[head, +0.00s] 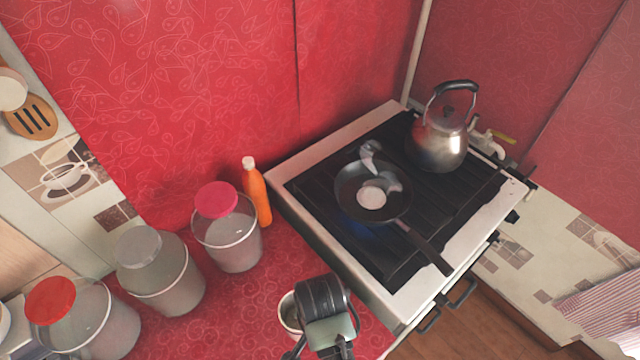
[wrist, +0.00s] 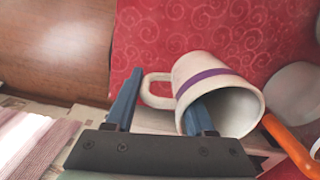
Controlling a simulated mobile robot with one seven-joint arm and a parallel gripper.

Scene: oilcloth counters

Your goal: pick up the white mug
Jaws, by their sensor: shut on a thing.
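The white mug (wrist: 215,85) with a purple band fills the middle of the wrist view, its open mouth facing the camera. My gripper (wrist: 165,95) is shut on it, one finger outside the handle and the other at the mouth, overlapping the inside. In the head view the mug (head: 289,312) shows at the front of the red counter, mostly hidden behind my gripper (head: 318,312). I cannot tell whether its base touches the counter.
The stove (head: 300,200) is to the right, bearing a frying pan (head: 400,208) and a kettle (head: 437,148). A red wall stands behind.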

